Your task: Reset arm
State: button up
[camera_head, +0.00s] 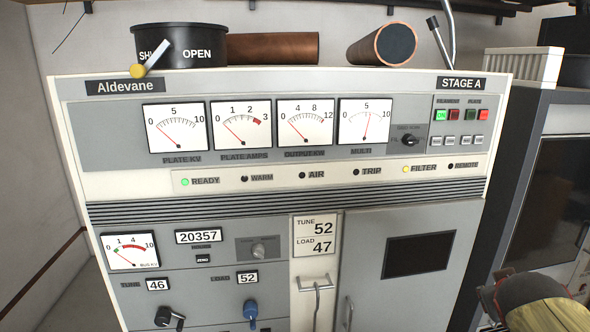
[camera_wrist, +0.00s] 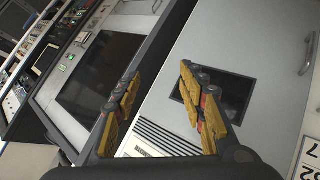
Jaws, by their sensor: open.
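My gripper (camera_wrist: 160,76) is open and empty in the wrist view, its two yellow-padded fingers apart. Beyond the fingers are a pale cabinet front with a dark window (camera_wrist: 228,92) and a darker cabinet with a large dark panel (camera_wrist: 92,72). Nothing lies between the fingers. In the head view, a dark and yellow part of my arm shows at the lower right corner, in front of the rack on the right. Its fingertips cannot be made out there.
The Aldevane transmitter (camera_head: 290,180) fills the middle of the head view, with meters, knobs and door handles on its front. A dark rack (camera_head: 552,185) stands close on the right.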

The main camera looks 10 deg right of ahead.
jog(key=s+a+f+y+b, duration=0.1)
jog(key=s+a+f+y, duration=0.1)
jog(key=a+f, duration=0.3)
jog(key=s+a+f+n+g+y+b, duration=0.1)
jog(key=s+a+f, duration=0.4)
jog(key=a, duration=0.9)
jog(key=s+a+f+g+y+b, duration=0.1)
jog(key=s+a+f+y+b, duration=0.2)
jog(key=a, duration=0.7)
jog(key=shift+s+f+n+y, duration=0.3)
jog(key=shift+s+f+y, duration=0.5)
jog(key=shift+f, duration=0.15)
